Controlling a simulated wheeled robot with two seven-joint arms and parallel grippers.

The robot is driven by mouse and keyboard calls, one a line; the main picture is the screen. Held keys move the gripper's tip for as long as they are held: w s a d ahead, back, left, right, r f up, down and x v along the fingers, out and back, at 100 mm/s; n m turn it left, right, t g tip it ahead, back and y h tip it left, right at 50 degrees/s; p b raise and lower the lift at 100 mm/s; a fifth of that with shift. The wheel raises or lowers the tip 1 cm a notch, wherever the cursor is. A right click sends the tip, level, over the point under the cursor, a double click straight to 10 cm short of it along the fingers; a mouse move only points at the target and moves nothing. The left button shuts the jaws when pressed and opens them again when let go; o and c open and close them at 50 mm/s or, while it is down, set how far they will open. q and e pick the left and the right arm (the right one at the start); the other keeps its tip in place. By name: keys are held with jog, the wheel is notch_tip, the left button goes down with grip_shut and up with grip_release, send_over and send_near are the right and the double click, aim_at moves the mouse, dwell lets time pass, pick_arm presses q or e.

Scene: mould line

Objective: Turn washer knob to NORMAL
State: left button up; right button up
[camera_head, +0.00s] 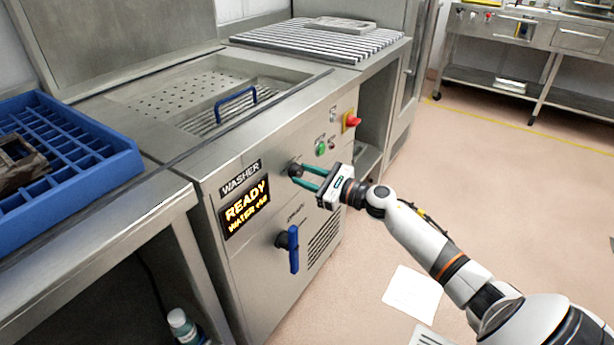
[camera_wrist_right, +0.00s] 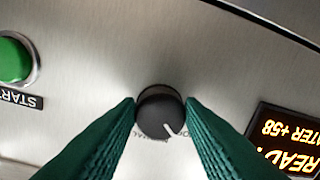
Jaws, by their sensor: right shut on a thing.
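The washer knob (camera_head: 295,169) is a small black dial on the steel front of the washer, right of the lit READY display (camera_head: 246,209). The right wrist view is upside down and shows the knob (camera_wrist_right: 159,113) close up, with a white pointer mark towards its lower right. My right gripper (camera_head: 299,177) is shut on the knob, and its green fingers touch it on both sides. My left gripper is not in view.
A green START button (camera_wrist_right: 12,60) and a red switch (camera_head: 351,121) are on the same panel. A blue-handled lever (camera_head: 293,249) sits below the knob. A blue rack (camera_head: 118,163) stands at the left. The floor at the right is open.

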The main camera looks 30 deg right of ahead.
jog(key=m, duration=0.4)
jog(key=shift+m, duration=0.5)
jog(key=shift+a+r+m+p, duration=0.1)
jog(key=shift+m+p, duration=0.3)
jog(key=shift+m, duration=0.4)
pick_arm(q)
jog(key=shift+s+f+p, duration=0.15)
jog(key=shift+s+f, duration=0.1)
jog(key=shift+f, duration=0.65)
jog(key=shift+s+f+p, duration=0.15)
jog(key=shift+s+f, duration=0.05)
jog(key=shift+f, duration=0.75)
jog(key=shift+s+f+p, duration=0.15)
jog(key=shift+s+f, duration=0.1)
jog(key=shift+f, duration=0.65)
pick_arm(e)
jog(key=shift+m+t, duration=0.3)
jog(key=shift+m, duration=1.4)
jog(key=o, duration=1)
jog(key=shift+s, duration=0.1)
